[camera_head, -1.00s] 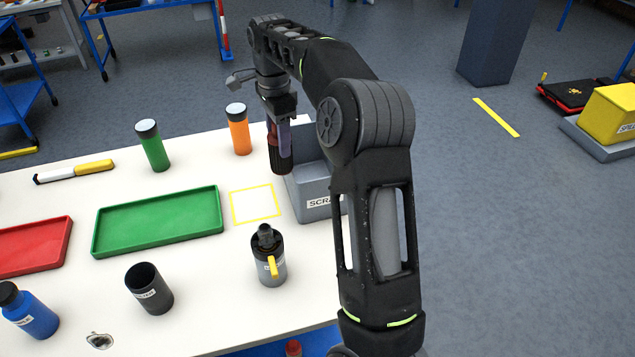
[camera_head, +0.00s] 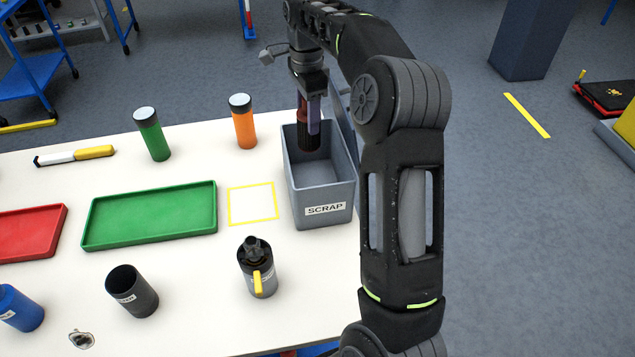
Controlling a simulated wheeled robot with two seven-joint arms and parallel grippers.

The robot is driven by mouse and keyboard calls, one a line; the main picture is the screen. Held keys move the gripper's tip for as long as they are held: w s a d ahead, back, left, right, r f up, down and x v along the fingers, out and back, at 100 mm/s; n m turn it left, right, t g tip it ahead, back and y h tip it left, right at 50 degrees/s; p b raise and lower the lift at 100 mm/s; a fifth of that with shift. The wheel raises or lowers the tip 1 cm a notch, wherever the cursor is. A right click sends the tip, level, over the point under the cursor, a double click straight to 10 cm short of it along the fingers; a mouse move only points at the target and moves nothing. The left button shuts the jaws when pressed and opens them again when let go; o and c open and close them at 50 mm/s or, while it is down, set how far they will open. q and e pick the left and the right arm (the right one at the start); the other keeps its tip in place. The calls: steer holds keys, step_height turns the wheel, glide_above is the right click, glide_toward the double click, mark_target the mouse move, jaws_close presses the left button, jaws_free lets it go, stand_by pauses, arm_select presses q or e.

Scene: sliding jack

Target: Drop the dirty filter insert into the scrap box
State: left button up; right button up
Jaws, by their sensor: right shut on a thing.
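The grey scrap box (camera_head: 325,211), labelled SCRAP, stands at the right end of the white table, open at the top. My right gripper (camera_head: 309,122) points down over the back part of the box. It is shut on the dark, ribbed filter insert (camera_head: 308,140), whose lower end shows against the inside of the box. How far the insert reaches below the rim is hard to tell. My left gripper is not in view.
A yellow-outlined square (camera_head: 253,204) on the table is empty. Around it are a green tray (camera_head: 150,216), an orange bottle (camera_head: 243,122), a green bottle (camera_head: 152,134), a grey canister with a yellow handle (camera_head: 257,268) and a dark cup (camera_head: 132,292).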

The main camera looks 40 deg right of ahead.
mark_target(308, 135)
step_height(308, 135, down, 6)
steer(key=b, duration=0.5)
step_height(308, 135, down, 7)
steer(key=p, duration=0.1)
steer(key=shift+s+p, duration=0.35)
steer(key=shift+p, duration=0.05)
steer(key=shift+a+f, duration=0.1)
steer(key=shift+s+a+f, duration=0.1)
steer(key=shift+s+f, duration=0.55)
steer(key=shift+s, duration=0.2)
steer(key=shift+s+a+f, duration=0.1)
steer(key=shift+s+f, duration=0.5)
steer(key=shift+s, duration=0.2)
steer(key=o, duration=1.6)
steer(key=shift+c, duration=0.2)
